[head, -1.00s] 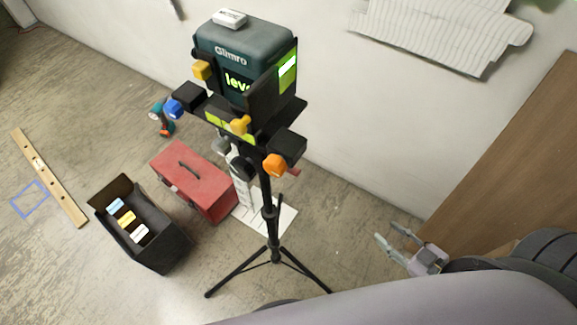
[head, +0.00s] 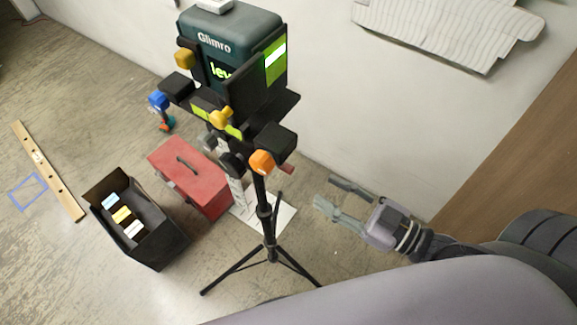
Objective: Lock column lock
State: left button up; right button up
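A black tripod column (head: 260,190) stands on the floor and carries a dark green "Glimro" level device (head: 228,45) on a black head. A small red piece (head: 288,169) sticks out to the right at the top of the column, partly hidden behind the head. A dark collar (head: 266,212) sits lower on the column. I cannot tell which part is the column lock. My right gripper (head: 325,191) is open and empty to the right of the column, apart from it, its fingers pointing left. My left gripper is not in view.
The head carries blue (head: 158,101), yellow and orange (head: 262,161) knobs. A red toolbox (head: 190,178) and an open black box (head: 140,222) stand left of the tripod. A wooden board (head: 520,150) is at the right. Spread tripod legs (head: 235,272) take up floor.

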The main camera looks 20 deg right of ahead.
aim_at(288, 166)
jog(key=x, duration=1)
jog(key=shift+w+a+p, duration=0.25)
jog(key=shift+p, duration=0.05)
